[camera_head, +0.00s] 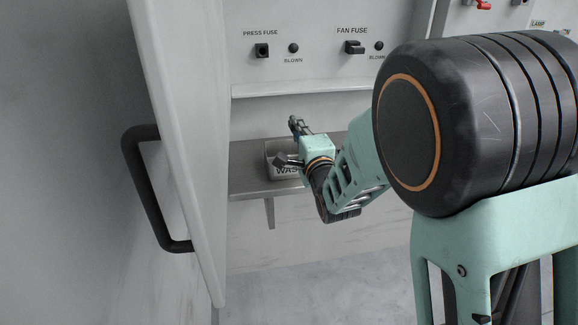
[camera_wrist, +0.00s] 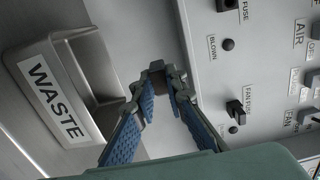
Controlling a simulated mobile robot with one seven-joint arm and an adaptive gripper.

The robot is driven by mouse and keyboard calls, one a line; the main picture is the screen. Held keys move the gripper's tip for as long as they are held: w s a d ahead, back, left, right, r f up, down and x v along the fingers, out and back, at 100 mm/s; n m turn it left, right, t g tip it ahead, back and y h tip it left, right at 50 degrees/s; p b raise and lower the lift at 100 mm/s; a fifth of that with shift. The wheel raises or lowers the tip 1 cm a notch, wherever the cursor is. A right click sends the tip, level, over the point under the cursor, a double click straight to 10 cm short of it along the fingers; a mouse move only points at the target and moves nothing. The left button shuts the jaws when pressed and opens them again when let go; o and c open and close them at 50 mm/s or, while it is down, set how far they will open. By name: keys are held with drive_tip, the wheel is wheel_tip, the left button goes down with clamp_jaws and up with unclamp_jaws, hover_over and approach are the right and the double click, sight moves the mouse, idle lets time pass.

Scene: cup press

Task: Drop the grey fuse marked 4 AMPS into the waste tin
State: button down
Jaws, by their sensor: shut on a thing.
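My gripper (camera_head: 296,125) is above and behind the waste tin in the head view. In the wrist view my gripper (camera_wrist: 158,75) has its blue-padded fingers closed at the tips on a small dark fuse (camera_wrist: 157,88). Most of the fuse is hidden by the fingers, and its marking cannot be read. The metal waste tin (camera_head: 287,172) with a WASTE label stands on a shelf, partly hidden by my wrist. In the wrist view the waste tin (camera_wrist: 56,93) lies left of the fingers, open, with no contents seen in the visible part.
The metal shelf (camera_head: 243,181) runs below the wall panel. The press fuse socket (camera_head: 262,51) looks empty; a black fuse sits at FAN FUSE (camera_head: 354,47). An open door (camera_head: 175,120) with a dark handle (camera_head: 146,190) stands at the left.

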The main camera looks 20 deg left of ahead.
drive_tip(key=shift+f, duration=0.65)
drive_tip(key=c, duration=1.9)
unclamp_jaws()
drive_tip(key=shift+d, duration=0.1)
drive_tip(key=v, duration=1.2)
